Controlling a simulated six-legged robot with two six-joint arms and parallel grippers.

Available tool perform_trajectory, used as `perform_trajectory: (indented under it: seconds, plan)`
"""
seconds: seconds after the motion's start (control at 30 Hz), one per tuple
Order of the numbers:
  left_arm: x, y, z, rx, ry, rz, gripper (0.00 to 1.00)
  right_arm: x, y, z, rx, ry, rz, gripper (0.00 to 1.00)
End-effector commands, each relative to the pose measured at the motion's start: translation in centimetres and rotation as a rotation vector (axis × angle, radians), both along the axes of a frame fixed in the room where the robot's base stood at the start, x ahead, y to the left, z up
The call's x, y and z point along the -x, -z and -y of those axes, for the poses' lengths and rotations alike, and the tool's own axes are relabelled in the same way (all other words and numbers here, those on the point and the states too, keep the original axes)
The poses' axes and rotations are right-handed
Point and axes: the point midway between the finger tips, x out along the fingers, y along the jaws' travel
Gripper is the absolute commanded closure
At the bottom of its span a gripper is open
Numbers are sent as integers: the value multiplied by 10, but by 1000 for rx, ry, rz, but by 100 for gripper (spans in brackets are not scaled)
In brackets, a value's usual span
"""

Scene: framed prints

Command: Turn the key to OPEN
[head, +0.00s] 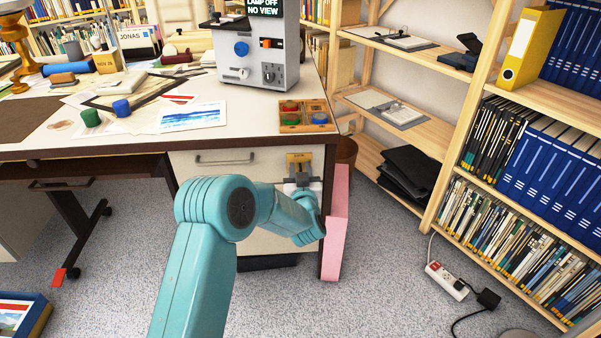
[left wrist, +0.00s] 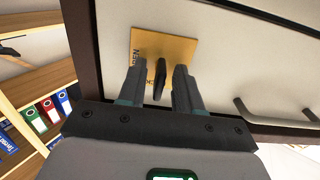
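A yellow lock plate (head: 299,157) is on the pale drawer front (head: 224,172) under the desk's right end. It also shows in the left wrist view (left wrist: 180,49), with dark lettering partly hidden by a finger. A dark flat key (left wrist: 160,80) stands out from the plate. My left gripper (head: 301,181) is at the plate. In the left wrist view its two fingers (left wrist: 159,92) are on either side of the key, with a narrow gap showing at each side. The key's bow is between the fingers. My right gripper is not in view.
A drawer handle (head: 225,159) is left of the plate. A pink panel (head: 336,222) stands beside the desk's right end. A wooden shelf (head: 440,180) with binders is to the right. A power strip (head: 447,281) lies on the carpet.

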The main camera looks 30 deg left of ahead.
Motion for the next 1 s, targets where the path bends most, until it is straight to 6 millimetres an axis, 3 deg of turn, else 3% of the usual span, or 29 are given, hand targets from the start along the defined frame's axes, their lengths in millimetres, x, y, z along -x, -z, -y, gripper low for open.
perform_trajectory:
  seconds: [0.3,0.33,0.4,0.43,1.0]
  plan:
    - [-4,0,-1,1,0,-1,66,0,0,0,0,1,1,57]
    - [-4,0,-1,1,0,-1,72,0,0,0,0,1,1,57]
    - [-4,0,-1,1,0,-1,95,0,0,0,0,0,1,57]
    - [-4,0,-1,1,0,0,100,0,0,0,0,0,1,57]
    - [-4,-2,-1,-104,-1,-83,100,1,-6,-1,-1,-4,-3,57]
